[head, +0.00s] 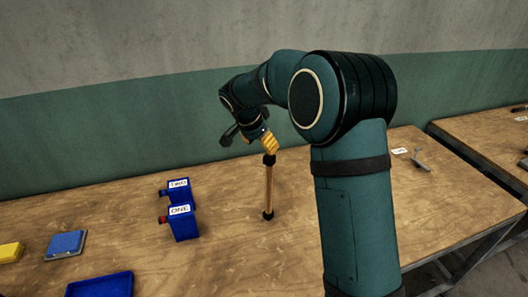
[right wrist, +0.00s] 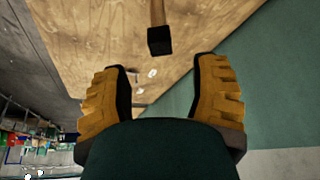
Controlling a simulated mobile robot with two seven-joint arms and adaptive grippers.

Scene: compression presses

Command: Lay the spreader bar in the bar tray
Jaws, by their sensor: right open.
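The spreader bar (head: 269,187) is a thin wooden-brown rod with black ends. It stands upright on the table behind my right arm in the head view. In the right wrist view its black upper end (right wrist: 159,41) shows just beyond the gap between the fingertips. My right gripper (head: 268,143), with yellow fingers, is at the top of the bar. In the right wrist view the gripper (right wrist: 160,75) is open, its fingers apart on either side and not closed on the bar. A shallow blue tray (head: 79,289) lies at the lower left, partly cut off; I see no label on it. My left gripper is out of view.
Two blue blocks labelled TWO (head: 180,194) and ONE (head: 184,227) stand left of the bar. A blue-grey flat piece (head: 66,243) and a yellow block (head: 9,252) lie farther left. A grey tool (head: 420,161) lies right of my arm. The table's middle is clear.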

